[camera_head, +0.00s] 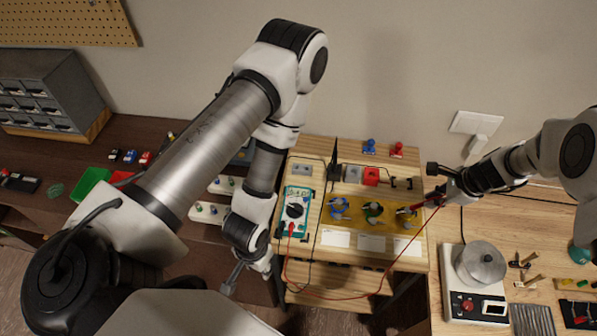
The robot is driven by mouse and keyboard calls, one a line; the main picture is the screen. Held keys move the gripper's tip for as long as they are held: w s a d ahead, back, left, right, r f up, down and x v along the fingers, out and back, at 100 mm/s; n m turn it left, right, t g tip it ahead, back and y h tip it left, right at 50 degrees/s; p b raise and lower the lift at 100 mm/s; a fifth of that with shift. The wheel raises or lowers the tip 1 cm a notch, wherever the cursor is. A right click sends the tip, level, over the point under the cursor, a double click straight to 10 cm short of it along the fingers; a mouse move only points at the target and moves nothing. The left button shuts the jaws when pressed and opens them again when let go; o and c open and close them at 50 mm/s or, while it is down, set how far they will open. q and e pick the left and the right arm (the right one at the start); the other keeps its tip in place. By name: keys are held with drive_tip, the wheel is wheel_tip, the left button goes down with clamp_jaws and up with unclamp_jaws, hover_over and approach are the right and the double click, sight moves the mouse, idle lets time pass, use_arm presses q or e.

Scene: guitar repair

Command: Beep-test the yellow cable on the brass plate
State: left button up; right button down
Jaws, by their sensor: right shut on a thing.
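The brass plate (355,221) lies on the small wooden bench, with three cable coils in a row. The blue coil (338,208) is left, the green one (373,210) in the middle, and the yellow cable (404,218) at the right end, partly hidden. My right gripper (440,194) is shut on a red test probe (432,202), whose tip points left near the yellow cable; I cannot tell whether they touch. The multimeter (295,211) lies left of the plate; its display is too small to read. My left gripper (231,281) hangs low left of the bench, its jaw opening unclear.
A red lead (335,298) loops from the multimeter to the right. Behind the plate stand a red block (371,176) and grey blocks. A hot plate with a metal pot (480,264) stands right of the bench. A green bin (90,184) is far left.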

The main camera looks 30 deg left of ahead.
drive_tip(key=shift+r+p, duration=0.5)
drive_tip(key=shift+r, duration=2.5)
